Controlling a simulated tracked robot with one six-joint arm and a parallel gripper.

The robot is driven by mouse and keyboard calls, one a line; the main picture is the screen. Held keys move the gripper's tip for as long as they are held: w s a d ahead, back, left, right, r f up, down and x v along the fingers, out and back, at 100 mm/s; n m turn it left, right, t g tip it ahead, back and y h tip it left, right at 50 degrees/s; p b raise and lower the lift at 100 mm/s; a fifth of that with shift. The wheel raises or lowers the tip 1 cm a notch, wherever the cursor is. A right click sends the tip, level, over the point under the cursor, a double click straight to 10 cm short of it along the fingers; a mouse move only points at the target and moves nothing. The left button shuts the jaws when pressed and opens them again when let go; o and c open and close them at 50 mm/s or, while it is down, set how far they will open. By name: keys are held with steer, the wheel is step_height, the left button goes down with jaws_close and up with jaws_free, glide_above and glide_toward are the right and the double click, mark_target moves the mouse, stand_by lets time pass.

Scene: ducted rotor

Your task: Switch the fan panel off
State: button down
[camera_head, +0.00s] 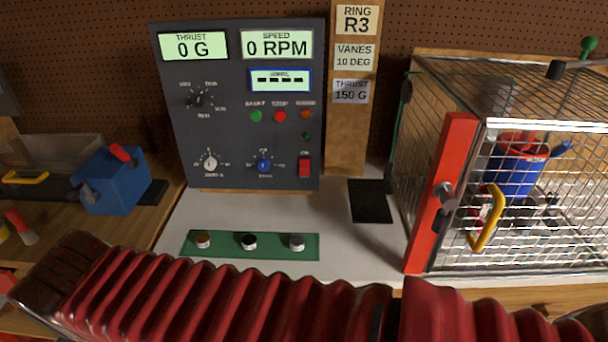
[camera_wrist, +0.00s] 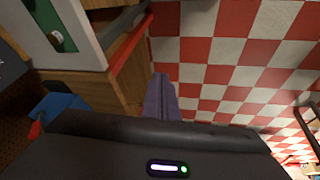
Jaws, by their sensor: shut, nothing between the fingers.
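The fan panel (camera_head: 240,140) is a dark grey upright box at the back of the bench. Its displays read thrust 0 G (camera_head: 193,46) and speed 0 RPM (camera_head: 277,44), and a small screen (camera_head: 280,80) shows dashes. A white knob (camera_head: 210,163) and a blue knob (camera_head: 264,163) are low down. My gripper (camera_wrist: 161,82) is shut and empty, over the bench edge and checkered floor, away from the panel.
A wire cage (camera_head: 520,190) with a red post (camera_head: 440,195) and yellow handle (camera_head: 486,218) stands at right. A green strip (camera_head: 270,251) with several knobs lies before the panel. A blue box (camera_head: 112,180) is at left. My red arm crosses the front.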

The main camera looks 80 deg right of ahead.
steer(key=s+d+n+g+h, duration=0.3)
steer(key=s+d+n+h, duration=0.1)
steer(key=d, duration=1.1)
steer(key=s+d+n+g+h, duration=0.4)
steer(key=s+d+h, duration=0.3)
steer(key=d, duration=0.8)
steer(key=s+d+f+n+g+h, duration=0.1)
steer(key=s+d+n+g+h, duration=0.3)
steer(key=d, duration=1.1)
steer(key=shift+s+n+h, duration=1)
steer(key=shift+s+n, duration=0.1)
steer(key=shift+s, duration=0.05)
steer(key=shift+d+f, duration=0.1)
steer(key=shift+f, duration=0.05)
glide_toward(305, 167)
steer(key=shift+s+d+r, duration=0.15)
steer(key=shift+s+d, duration=0.7)
steer(key=shift+d, duration=0.1)
steer(key=shift+s+d+r, duration=0.2)
steer(key=shift+s+d, duration=0.65)
steer(key=shift+d, duration=0.15)
steer(key=shift+d, duration=0.15)
steer(key=shift+w+d+f, duration=0.1)
steer(key=shift+d, duration=0.15)
